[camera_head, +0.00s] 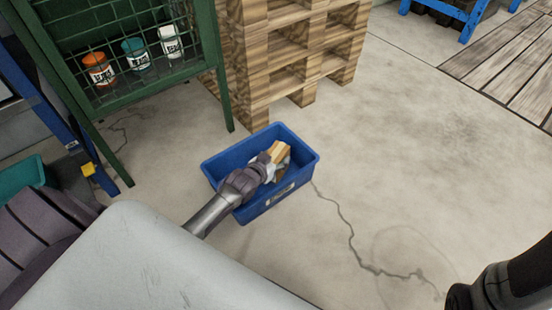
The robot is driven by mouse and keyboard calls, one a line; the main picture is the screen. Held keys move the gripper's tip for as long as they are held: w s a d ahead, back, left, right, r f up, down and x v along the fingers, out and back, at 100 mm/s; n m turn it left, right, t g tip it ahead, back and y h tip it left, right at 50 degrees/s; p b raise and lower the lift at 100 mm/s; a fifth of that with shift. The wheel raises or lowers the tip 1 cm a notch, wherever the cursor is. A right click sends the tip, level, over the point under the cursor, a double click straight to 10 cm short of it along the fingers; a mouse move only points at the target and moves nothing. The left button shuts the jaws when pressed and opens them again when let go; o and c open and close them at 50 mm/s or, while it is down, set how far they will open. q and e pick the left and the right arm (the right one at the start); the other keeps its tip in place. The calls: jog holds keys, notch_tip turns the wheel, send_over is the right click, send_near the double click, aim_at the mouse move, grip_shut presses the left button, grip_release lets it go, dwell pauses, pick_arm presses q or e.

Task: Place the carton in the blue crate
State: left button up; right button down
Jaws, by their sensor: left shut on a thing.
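The blue crate (295,188) sits on the concrete floor just left of the middle of the head view, with a pale label on its front side. The carton (279,150) is a small tan box. My left gripper (272,162) is shut on it and holds it over or inside the right half of the crate. I cannot tell whether the carton touches the crate floor. My left wrist hides part of the crate's near left side. My right gripper is out of view; only a dark part of my arm shows at the lower right.
Stacked wooden pallets (257,65) stand right behind the crate. A green mesh cabinet (215,80) with several cans is at the upper left. A teal bin (22,175) is at the left edge. The floor to the right is clear, with a crack.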

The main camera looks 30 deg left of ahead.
pick_arm(q)
jog(key=o, duration=1.5)
jog(key=shift+f, duration=0.1)
